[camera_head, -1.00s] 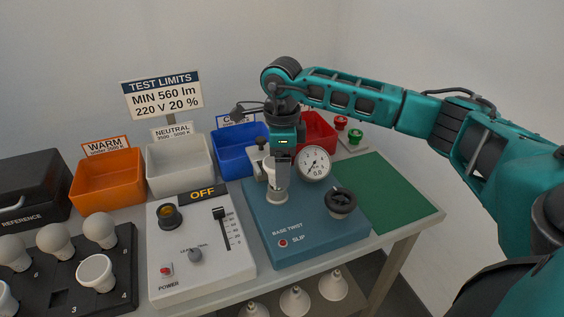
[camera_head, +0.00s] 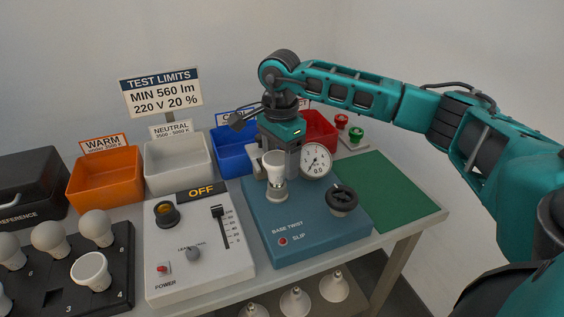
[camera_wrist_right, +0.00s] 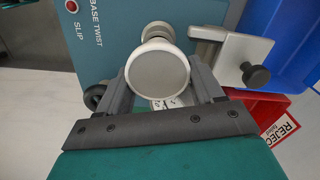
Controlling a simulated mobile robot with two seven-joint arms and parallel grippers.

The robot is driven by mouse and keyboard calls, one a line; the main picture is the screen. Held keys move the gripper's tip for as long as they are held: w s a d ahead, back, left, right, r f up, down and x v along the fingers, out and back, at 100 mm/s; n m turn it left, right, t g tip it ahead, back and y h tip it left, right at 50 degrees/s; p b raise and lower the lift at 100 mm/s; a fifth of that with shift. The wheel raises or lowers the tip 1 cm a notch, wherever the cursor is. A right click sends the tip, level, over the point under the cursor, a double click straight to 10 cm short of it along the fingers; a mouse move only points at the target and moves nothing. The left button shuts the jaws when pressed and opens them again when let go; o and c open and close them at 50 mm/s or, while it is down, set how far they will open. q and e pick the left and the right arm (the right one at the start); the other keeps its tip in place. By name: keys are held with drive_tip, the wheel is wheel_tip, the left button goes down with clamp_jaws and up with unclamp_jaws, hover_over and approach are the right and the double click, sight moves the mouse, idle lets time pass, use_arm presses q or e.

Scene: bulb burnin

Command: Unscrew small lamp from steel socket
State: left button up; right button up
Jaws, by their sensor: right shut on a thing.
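The small lamp (camera_head: 274,165) stands upright in the steel socket (camera_head: 276,192) on the blue base twist tester (camera_head: 310,225). The lamp is white with a flared top; its round face (camera_wrist_right: 158,73) fills the middle of the right wrist view. My right gripper (camera_wrist_right: 158,82) is shut on the lamp, with one finger on either side. In the head view the right gripper (camera_head: 282,160) comes down on the lamp from behind. The socket is partly hidden below the lamp in the wrist view. My left gripper is not in view.
A dial gauge (camera_head: 316,160) and a black knob (camera_head: 342,199) sit on the tester close to the lamp. A clamp block (camera_wrist_right: 230,55) stands beside it. The orange bin (camera_head: 106,184), white bin (camera_head: 179,168), blue bin (camera_head: 236,152) and red bin (camera_head: 321,130) line the back. A green mat (camera_head: 390,190) lies clear.

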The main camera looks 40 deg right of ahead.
drive_tip(key=n, duration=0.4)
drive_tip(key=shift+w+a+b, duration=0.2)
drive_tip(key=shift+a+b, duration=0.1)
drive_tip(key=shift+b, duration=0.1)
drive_tip(key=n, duration=0.4)
drive_tip(key=shift+w+a+b, duration=0.15)
drive_tip(key=shift+b, duration=0.15)
drive_tip(key=n, duration=0.4)
drive_tip(key=shift+w+a+b, duration=0.1)
drive_tip(key=shift+b, duration=0.2)
drive_tip(key=n, duration=0.3)
drive_tip(key=shift+w+n, duration=0.1)
drive_tip(key=shift+n, duration=0.3)
drive_tip(key=o, duration=0.9)
drive_tip(key=shift+o, duration=0.2)
